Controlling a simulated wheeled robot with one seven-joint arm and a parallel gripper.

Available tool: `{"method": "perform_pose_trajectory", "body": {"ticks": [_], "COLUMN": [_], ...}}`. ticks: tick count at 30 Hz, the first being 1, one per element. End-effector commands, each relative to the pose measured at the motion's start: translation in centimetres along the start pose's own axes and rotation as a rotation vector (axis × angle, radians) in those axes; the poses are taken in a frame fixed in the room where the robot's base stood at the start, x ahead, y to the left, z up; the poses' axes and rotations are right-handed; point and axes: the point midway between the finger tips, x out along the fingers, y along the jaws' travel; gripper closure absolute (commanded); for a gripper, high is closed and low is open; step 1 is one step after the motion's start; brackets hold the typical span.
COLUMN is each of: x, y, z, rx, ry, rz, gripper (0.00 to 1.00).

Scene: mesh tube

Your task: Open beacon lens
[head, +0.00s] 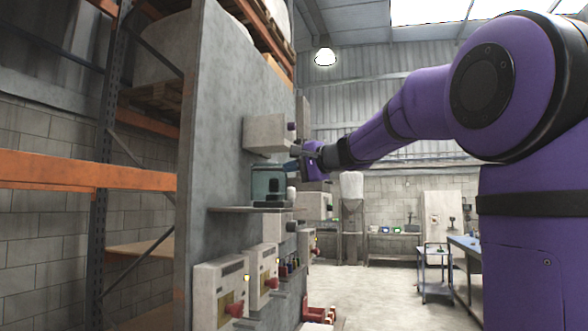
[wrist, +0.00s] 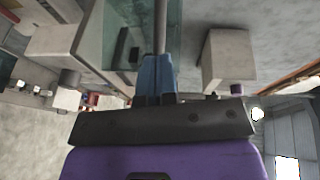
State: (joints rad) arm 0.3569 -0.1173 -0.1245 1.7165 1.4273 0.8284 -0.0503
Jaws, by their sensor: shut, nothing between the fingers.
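A clear, teal-tinted box (head: 267,183), which may be the beacon lens, stands on a small shelf (head: 250,209) on the grey wall panel. It also shows in the wrist view (wrist: 117,22), with dark shapes behind its clear side. My gripper (head: 294,155) is at the box's upper right side in the head view. In the wrist view its blue fingers (wrist: 157,72) are together, with nothing seen between them. They overlap the box's edge and a thin grey rod (wrist: 161,22); I cannot tell whether they touch either. No open gap in the box is clear.
A pale box (head: 264,133) with a dark purple knob (head: 291,127) is mounted just above. Control boxes with red parts (head: 220,290) are on the panel below. Orange racking (head: 80,174) stands at left.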

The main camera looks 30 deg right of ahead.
Motion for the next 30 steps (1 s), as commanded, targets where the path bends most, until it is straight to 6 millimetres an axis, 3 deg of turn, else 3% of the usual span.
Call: {"method": "perform_pose_trajectory", "body": {"ticks": [17,24,30], "x": [0.5,1.5,3.1], "y": [-0.3,-0.7,-1.1], "z": [1.9,4.2,6.7], "rx": [0.011,0.024,0.025], "ry": [0.100,0.224,0.217], "rz": [0.012,0.025,0.026], "gripper": [1.00,1.00,1.00]}}
